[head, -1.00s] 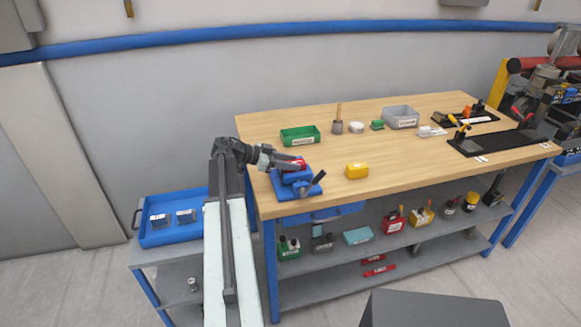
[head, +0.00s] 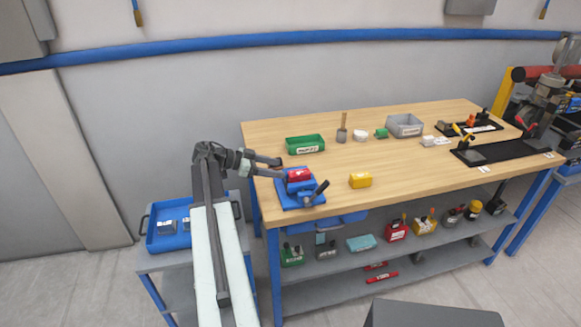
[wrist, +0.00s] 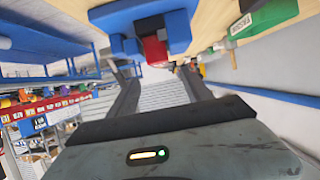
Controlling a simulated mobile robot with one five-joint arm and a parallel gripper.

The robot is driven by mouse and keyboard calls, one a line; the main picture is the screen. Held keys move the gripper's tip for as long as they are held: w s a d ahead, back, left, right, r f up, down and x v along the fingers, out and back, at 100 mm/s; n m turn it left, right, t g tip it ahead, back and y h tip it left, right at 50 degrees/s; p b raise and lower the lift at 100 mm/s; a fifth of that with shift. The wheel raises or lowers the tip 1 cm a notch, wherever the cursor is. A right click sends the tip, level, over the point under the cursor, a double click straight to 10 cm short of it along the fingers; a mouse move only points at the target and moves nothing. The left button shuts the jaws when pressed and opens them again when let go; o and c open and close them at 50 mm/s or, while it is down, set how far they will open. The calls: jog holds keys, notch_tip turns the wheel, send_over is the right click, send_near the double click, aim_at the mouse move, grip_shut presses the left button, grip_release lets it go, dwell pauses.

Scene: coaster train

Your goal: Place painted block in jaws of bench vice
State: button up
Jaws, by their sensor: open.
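The blue bench vice (head: 290,194) stands at the left front corner of the wooden bench. The red painted block (head: 299,174) sits at the vice's jaws. In the wrist view the red block (wrist: 154,51) shows against the blue vice (wrist: 180,30), with blue parts on both sides of it. I cannot tell whether the jaws press on it. My gripper (head: 278,168) is open and empty, just left of the block and apart from it. Its two fingers (wrist: 157,76) are spread in the wrist view, with no block between them.
A green bin (head: 305,149) stands behind the vice, and a yellow block (head: 360,181) lies to its right. A grey bin (head: 405,131) is farther back. A blue tray (head: 160,243) sits on the cart at left. The bench between vice and yellow block is clear.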

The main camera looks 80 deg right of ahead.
jog(key=v, duration=0.3)
jog(key=shift+w+a+r+p, duration=0.15)
jog(key=shift+w+p, duration=0.2)
jog(key=shift+p, duration=0.05)
jog(key=w+a+f+n+t, duration=0.45)
jog(key=w+a+n, duration=0.25)
jog(key=w+a, duration=0.55)
jog(key=w+a+f+n+t, duration=0.3)
jog(key=w+a+f+n, duration=0.3)
jog(key=w+a, duration=0.65)
jog(key=w+a+f+n+t+y, duration=0.25)
jog(key=w+a+n, duration=0.65)
jog(key=a, duration=0.6)
jog(key=w+a+f+n+t+y, duration=0.1)
jog(key=a+n, duration=0.3)
jog(key=a, duration=0.9)
jog(key=w+a+n+t+y, duration=0.1)
jog(key=a+n, duration=0.4)
jog(key=a, duration=0.9)
jog(key=shift+w+f+y, duration=0.35)
jog(key=shift+w+y, duration=0.2)
jog(key=shift+y, duration=0.1)
